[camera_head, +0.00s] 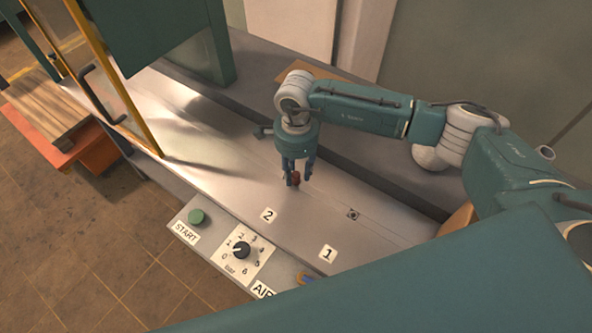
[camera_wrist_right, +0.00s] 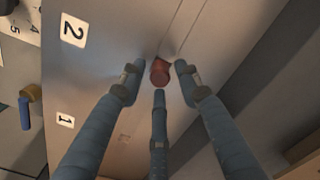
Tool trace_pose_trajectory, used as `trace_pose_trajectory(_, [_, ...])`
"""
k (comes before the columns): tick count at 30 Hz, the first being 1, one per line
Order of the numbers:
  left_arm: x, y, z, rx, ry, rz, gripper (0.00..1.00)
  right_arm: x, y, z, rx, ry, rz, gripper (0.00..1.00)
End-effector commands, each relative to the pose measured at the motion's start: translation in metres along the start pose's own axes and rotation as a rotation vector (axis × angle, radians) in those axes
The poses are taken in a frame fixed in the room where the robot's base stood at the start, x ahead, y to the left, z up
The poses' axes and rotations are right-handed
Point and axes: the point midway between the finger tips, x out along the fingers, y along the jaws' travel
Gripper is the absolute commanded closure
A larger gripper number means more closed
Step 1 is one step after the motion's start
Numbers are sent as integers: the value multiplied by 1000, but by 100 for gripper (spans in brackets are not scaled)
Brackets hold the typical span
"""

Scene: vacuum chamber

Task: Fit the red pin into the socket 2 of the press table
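The red pin (camera_head: 294,179) is at the press table (camera_head: 235,170), in line with the label 2 (camera_head: 268,215), where socket 2 would lie. In the right wrist view the pin (camera_wrist_right: 160,72) shows its round red end between the fingertips. Socket 2 itself is hidden under the pin and fingers. My right gripper (camera_head: 299,177) points down over the pin. Its three fingers (camera_wrist_right: 158,76) stand apart around the pin, with gaps visible at the sides. I cannot tell how deep the pin sits. My left gripper is not in view.
Another socket (camera_head: 352,214) lies empty in line with label 1 (camera_head: 328,254). A panel with a green START button (camera_head: 196,216) and a black dial (camera_head: 241,250) runs along the front. A yellow-framed door (camera_head: 113,80) stands at the left. The table left of my gripper is clear.

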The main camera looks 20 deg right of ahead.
Motion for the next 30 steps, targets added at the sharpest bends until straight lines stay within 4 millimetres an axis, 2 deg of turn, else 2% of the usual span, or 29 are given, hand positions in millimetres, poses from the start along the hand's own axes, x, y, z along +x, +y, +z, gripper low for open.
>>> trace_pose_trajectory(11, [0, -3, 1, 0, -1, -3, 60, -5, 0, 0, 0, 0, -1, 59])
trace_pose_trajectory(14, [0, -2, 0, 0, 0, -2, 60, -18, -2, 1, -1, -2, -4, 59])
trace_pose_trajectory(24, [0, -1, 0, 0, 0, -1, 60, -88, -1, 0, -1, -2, -4, 59])
trace_pose_trajectory(30, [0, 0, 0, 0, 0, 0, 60, -114, -1, 0, 0, 0, -2, 59])
